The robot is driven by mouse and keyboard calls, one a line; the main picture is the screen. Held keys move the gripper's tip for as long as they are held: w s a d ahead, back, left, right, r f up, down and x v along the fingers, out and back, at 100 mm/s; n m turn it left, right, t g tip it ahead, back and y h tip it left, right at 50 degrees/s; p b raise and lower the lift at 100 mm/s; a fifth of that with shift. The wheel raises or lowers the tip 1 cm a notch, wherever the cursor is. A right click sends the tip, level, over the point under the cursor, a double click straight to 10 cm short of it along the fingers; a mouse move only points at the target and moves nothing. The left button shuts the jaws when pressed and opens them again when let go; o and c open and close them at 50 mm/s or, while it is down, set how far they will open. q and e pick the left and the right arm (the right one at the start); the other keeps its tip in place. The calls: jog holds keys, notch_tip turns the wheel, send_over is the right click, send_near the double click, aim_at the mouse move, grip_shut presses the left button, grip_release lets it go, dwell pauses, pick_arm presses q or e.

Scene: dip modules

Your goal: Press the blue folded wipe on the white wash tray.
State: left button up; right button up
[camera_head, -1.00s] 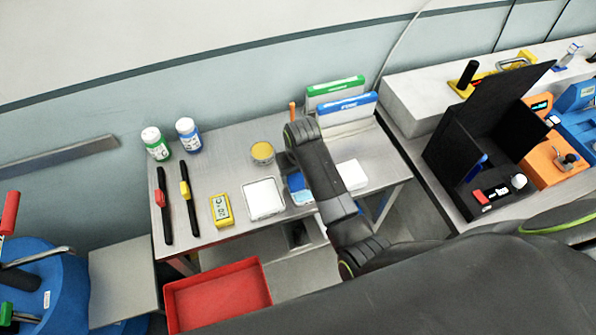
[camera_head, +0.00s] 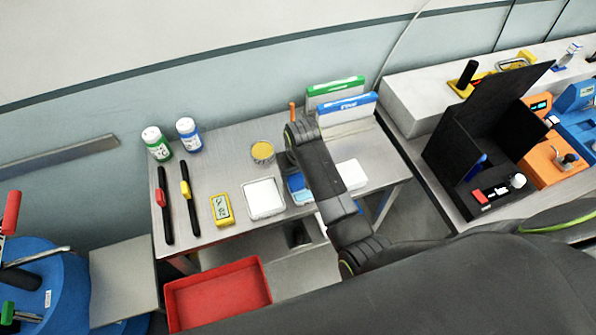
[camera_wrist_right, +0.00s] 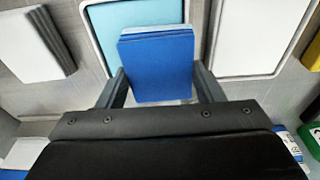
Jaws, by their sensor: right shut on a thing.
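The blue folded wipe (camera_wrist_right: 158,68) is held between the two fingers of my right gripper (camera_wrist_right: 160,82), which is shut on it. Behind it in the right wrist view is a white-rimmed tray with a light blue inside (camera_wrist_right: 104,20); whether the wipe touches it I cannot tell. The white wash tray (camera_head: 264,213), with a white inside, lies just left of that in the head view and right of the wipe in the wrist view (camera_wrist_right: 258,35). In the head view the wipe (camera_head: 296,183) is partly hidden by my right arm. My left gripper is not in view.
A white block (camera_head: 352,174) lies right of my arm. Boxes (camera_head: 345,108) stand at the back. A red bin (camera_head: 218,295) is below in front.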

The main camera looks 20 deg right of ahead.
jog(key=shift+r, duration=3.4)
